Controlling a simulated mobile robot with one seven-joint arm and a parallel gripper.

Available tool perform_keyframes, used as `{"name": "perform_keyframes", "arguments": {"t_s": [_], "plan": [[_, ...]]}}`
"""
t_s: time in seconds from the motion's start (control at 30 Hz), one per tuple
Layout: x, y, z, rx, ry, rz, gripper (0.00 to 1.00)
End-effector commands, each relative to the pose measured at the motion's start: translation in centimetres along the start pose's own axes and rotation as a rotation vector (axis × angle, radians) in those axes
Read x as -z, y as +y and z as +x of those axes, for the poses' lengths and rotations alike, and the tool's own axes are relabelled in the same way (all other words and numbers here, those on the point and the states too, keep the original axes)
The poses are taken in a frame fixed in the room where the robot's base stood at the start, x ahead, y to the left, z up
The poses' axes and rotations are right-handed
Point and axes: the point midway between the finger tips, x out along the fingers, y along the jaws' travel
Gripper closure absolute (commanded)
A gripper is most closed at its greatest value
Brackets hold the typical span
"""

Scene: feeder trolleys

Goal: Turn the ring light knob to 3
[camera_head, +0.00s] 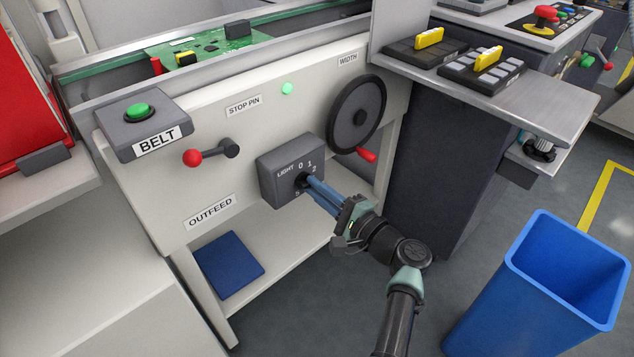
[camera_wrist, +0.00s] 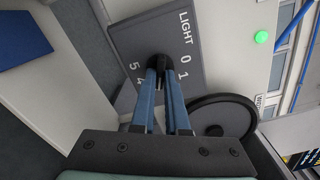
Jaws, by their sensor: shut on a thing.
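The ring light box (camera_head: 279,176) is a dark grey panel marked LIGHT on the front of the white machine. Its dial shows 0, 1 and 2 in the head view; 0, 1, 4 and 5 show in the wrist view, where the box (camera_wrist: 138,32) is at the top. The black knob (camera_wrist: 157,64) sits between my fingertips. My gripper (camera_head: 305,182) is shut on the knob, its blue fingers on either side. The fingers hide the 3 and most of the knob, so I cannot tell which number it points to.
A black handwheel (camera_head: 342,125) with a red handle is just right of the box. A red-knobbed stop pin lever (camera_head: 208,152) is at its left. A blue bin (camera_head: 520,300) stands on the floor at right. A blue pad (camera_head: 228,265) lies on the lower shelf.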

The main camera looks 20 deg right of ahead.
Motion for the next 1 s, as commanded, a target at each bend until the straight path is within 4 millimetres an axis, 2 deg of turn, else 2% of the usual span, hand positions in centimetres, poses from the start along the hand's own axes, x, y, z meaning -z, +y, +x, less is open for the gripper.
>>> {"name": "perform_keyframes", "arguments": {"t_s": [0.3,0.8,0.83,0.97,1.0], "plan": [[0.1,0.01,-0.1,0.001,0.003,0.107,1.0],[0.14,0.07,-0.12,0.001,0.003,0.122,1.0],[0.14,0.08,-0.12,0.001,0.003,0.122,0.84],[0.12,0.08,-0.1,0.0,0.003,0.122,0.61],[0.1,0.07,-0.08,0.0,0.002,0.121,0.57]]}}
